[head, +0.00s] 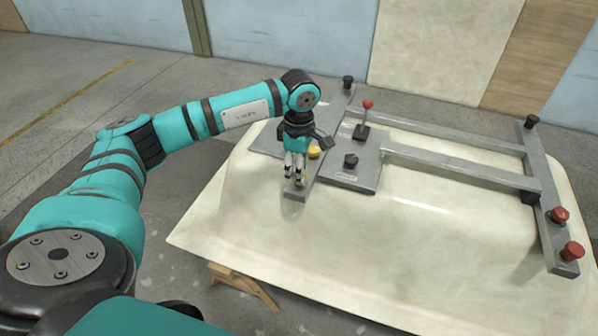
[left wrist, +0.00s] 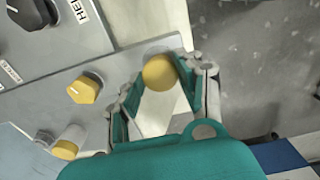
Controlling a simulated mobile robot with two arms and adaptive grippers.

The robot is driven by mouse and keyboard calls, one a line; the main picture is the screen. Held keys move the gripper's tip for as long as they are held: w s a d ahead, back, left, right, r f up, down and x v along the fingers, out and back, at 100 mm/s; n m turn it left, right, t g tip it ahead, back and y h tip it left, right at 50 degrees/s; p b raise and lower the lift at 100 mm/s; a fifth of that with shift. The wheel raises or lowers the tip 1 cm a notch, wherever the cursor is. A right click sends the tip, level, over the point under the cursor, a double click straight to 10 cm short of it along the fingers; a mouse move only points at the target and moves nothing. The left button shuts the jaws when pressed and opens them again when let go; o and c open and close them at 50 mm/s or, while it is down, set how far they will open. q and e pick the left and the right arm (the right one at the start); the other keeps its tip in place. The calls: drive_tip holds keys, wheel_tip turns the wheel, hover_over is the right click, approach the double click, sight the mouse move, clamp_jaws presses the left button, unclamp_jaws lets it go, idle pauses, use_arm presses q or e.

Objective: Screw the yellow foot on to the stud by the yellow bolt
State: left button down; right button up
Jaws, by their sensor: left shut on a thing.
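My left gripper (head: 295,178) is shut on the yellow foot, over the near end of the grey bar (head: 301,192). In the left wrist view the round yellow foot (left wrist: 159,72) shows between the fingertips of my left gripper (left wrist: 158,85). The yellow bolt (head: 314,151) sits on the grey frame just beside the gripper. It shows as a six-sided yellow head in the left wrist view (left wrist: 85,88). The stud is hidden, and I cannot tell whether the foot touches it. My right gripper is not in view.
The grey frame lies on an upturned cream tub shell (head: 430,235). A plate carries a red-tipped lever (head: 366,118) and a black knob (head: 351,160). Red feet (head: 572,250) stand at the right end. Another yellow-ended part (left wrist: 65,150) shows at lower left in the left wrist view.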

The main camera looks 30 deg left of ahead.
use_arm(q)
drive_tip(key=m+b, duration=0.1)
drive_tip(key=m, duration=0.2)
drive_tip(key=shift+m, duration=0.7)
drive_tip(key=c, duration=0.7)
unclamp_jaws()
drive_tip(key=shift+c, duration=1.1)
